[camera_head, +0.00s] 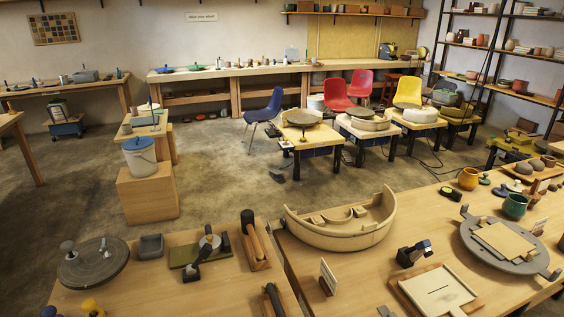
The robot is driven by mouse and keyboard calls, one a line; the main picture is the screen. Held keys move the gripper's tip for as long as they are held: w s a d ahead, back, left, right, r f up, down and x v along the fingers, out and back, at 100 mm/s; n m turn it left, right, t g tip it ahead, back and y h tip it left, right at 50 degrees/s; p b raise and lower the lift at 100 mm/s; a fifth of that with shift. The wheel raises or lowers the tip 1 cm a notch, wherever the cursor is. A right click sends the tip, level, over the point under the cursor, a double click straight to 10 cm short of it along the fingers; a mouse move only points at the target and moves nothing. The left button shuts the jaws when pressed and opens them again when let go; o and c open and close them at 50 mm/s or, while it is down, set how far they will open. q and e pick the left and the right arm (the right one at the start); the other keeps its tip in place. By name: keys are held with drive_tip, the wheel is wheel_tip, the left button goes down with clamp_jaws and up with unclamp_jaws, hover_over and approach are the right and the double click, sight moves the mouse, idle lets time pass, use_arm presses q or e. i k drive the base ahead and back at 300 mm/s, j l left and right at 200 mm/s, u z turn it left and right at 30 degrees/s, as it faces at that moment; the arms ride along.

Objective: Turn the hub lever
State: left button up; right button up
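On the near left table, a dark lever (197,264) slants down and to the left from a round hub with a pale cap (209,240). This fitting sits on a flat olive-green base plate (185,256). I take it to be the hub lever, though no label shows. Its lower end points toward the front edge of the picture. Neither of my grippers is in view, and nothing touches the lever.
A grey disc with knobs (93,262) and a small grey box (150,246) lie left of the lever. A wooden block with a dark-headed tool (254,243) stands close on its right. A beige curved tray (340,233) sits further right. Bare tabletop (185,295) lies in front.

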sight(204, 253)
drive_tip(key=k, duration=0.65)
drive_tip(key=z, duration=1.25)
drive_tip(key=k+j, duration=0.15)
drive_tip(key=j, duration=0.4)
drive_tip(key=k+j, duration=0.2)
drive_tip(key=j, duration=0.3)
drive_tip(key=k+j, duration=0.15)
drive_tip(key=j, duration=0.4)
drive_tip(key=k+j, duration=0.2)
drive_tip(key=j, duration=0.35)
drive_tip(key=k+j, duration=0.15)
drive_tip(key=j, duration=0.35)
drive_tip(key=k+j, duration=0.2)
drive_tip(key=j, duration=0.35)
drive_tip(key=k+j, duration=0.15)
drive_tip(key=j, duration=0.35)
drive_tip(key=k+j, duration=0.15)
drive_tip(key=j, duration=0.4)
